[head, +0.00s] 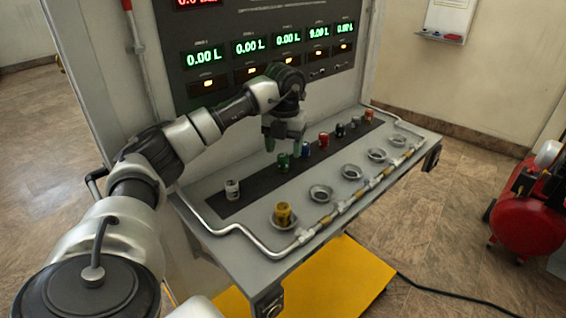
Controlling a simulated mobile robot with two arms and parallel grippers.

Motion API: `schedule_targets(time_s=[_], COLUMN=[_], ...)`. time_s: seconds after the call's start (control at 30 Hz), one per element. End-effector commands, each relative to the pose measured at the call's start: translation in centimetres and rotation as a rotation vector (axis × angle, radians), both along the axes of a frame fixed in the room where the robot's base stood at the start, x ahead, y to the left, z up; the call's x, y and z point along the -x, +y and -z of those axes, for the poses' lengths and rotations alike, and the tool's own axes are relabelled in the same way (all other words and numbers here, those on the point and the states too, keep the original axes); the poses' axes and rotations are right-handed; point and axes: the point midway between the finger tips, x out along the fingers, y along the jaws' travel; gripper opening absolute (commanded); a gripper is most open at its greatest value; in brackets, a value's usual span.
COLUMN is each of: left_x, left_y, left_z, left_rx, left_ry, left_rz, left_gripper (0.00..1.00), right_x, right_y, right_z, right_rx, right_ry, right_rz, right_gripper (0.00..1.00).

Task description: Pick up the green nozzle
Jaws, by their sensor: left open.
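The green nozzle (283,163) stands upright on the black strip of the panel's shelf, in the row between the white nozzle and the blue nozzle. My left gripper (284,146) is open, fingers pointing down, just above and behind the green nozzle in the head view. I see nothing between its fingers. I cannot tell how large the gap to the nozzle is. My right gripper is not in view.
A white nozzle (232,189), blue nozzle (306,150), red nozzle (323,140) and several others share the strip. A yellow nozzle (283,215) sits in the nearest ring socket; several empty sockets (321,193) follow. A pipe rail (352,204) edges the shelf; the display panel (262,45) rises behind.

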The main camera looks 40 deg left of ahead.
Motion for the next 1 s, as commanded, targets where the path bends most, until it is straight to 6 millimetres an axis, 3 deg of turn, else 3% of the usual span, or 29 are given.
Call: schedule_targets(time_s=[0.3,0.57,0.93,1.0], left_x=[0.4,0.4,0.4,0.4], left_y=[-0.1,-0.1,-0.1,-0.1], left_z=[4.3,4.6,4.6,4.6], left_rx=[0.001,0.001,0.001,0.001], left_ry=[0.004,0.0,0.0,0.0], left_rz=[0.001,0.001,0.002,0.002], left_gripper=[0.61,0.61,0.07,0.06], right_x=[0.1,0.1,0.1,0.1], right_y=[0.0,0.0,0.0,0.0], right_z=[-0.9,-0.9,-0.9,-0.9], right_rx=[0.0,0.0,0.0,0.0], right_ry=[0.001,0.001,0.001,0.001], right_rz=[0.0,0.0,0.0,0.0], right_gripper=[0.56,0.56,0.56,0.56])
